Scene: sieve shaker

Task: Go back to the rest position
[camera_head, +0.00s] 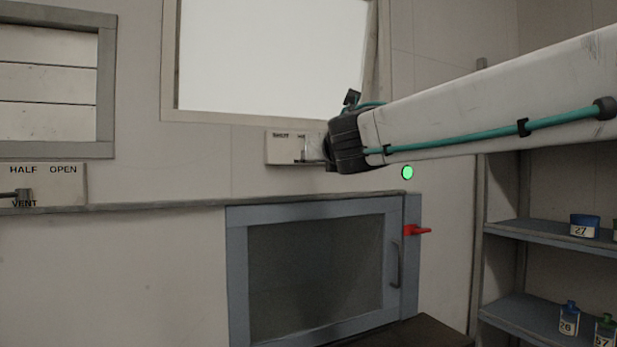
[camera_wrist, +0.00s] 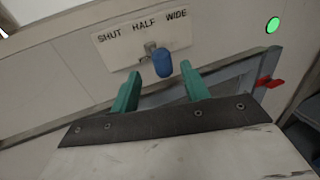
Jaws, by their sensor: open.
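My gripper (camera_wrist: 162,92) shows in the wrist view with its two green fingers apart and nothing between them. Just beyond the fingertips is a blue-tipped lever (camera_wrist: 162,63) on a white plate (camera_wrist: 110,49) marked SHUT, HALF and WIDE. The lever appears apart from both fingers. In the head view, my arm reaches in from the right, and its end hides much of the same plate (camera_head: 282,147); the fingers themselves are hidden there.
A blue-framed cabinet door (camera_head: 236,270) with a red latch (camera_head: 416,230) is below the plate. A green light (camera_head: 407,172) glows on the wall. Shelves (camera_head: 540,322) with bottles stand at right. A vent plate (camera_head: 55,184) is at left.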

